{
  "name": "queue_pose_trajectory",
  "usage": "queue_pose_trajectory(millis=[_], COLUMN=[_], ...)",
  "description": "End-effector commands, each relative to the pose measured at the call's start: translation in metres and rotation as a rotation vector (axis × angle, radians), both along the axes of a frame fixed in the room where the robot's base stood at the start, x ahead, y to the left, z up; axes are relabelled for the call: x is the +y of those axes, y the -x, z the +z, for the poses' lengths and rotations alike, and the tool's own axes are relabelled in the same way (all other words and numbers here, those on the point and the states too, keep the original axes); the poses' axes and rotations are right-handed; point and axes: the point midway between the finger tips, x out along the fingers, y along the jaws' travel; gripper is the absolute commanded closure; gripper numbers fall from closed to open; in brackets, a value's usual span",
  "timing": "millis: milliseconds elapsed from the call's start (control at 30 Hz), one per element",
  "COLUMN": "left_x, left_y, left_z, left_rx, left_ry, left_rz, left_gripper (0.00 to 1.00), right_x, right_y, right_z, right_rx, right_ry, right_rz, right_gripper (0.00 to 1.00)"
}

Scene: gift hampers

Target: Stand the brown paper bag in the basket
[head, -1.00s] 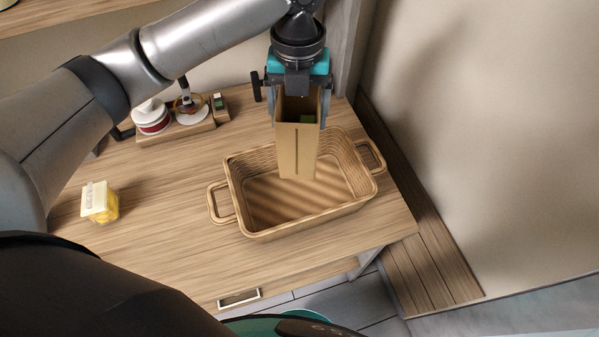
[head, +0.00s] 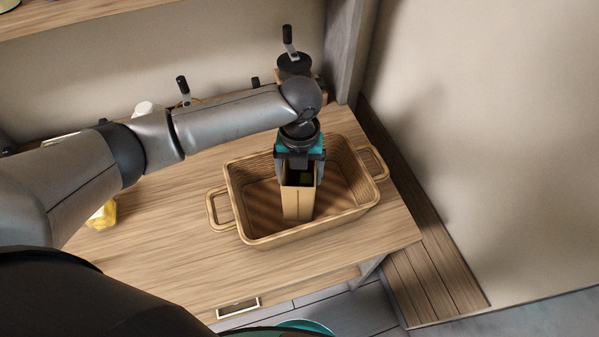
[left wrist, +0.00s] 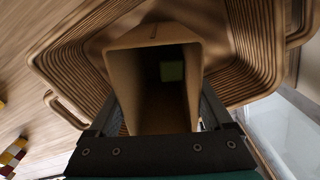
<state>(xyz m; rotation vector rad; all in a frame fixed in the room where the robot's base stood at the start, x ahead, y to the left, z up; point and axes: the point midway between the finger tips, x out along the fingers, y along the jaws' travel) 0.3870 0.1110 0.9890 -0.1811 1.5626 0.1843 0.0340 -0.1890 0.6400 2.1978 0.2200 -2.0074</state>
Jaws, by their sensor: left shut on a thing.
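The brown paper bag (head: 297,203) is upright inside the wicker basket (head: 238,198), near its middle. My left gripper (head: 300,172) is shut on the bag's upper part from above. In the left wrist view the bag (left wrist: 124,72) shows its open mouth, with a small green thing (left wrist: 172,71) inside. The basket's ribbed walls (left wrist: 246,50) surround it there. Whether the bag's base touches the basket floor is hard to tell. The right gripper is not seen.
The basket stands near the right end of the wooden table (head: 180,255). A yellow item (head: 103,215) is partly hidden behind my left arm. A grey post (head: 345,50) and a wall (head: 480,120) stand close on the right. The table front left of the basket is clear.

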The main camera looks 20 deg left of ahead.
Motion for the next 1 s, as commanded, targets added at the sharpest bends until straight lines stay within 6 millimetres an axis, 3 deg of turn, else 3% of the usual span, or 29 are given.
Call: queue_pose_trajectory(millis=[300,333,467,767,1000], left_x=[0.000,0.000,0.000,0.000,0.000], left_y=[-0.001,0.000,0.000,-0.001,-0.002], left_z=[-0.002,-0.003,-0.002,0.001,0.039], left_rx=[-0.001,-0.001,-0.001,-0.001,-0.006], left_ry=[0.001,0.001,0.001,0.001,0.003], left_rz=[0.000,0.000,0.000,0.000,-0.001], left_gripper=[0.95,0.15,0.00,0.00,0.00], right_x=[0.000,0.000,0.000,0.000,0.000], right_y=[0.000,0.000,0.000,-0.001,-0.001], right_z=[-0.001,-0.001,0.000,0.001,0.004], right_rx=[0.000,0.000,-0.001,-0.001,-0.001], right_ry=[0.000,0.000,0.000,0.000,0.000], right_rz=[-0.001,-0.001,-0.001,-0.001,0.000], right_gripper=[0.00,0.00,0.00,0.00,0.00])
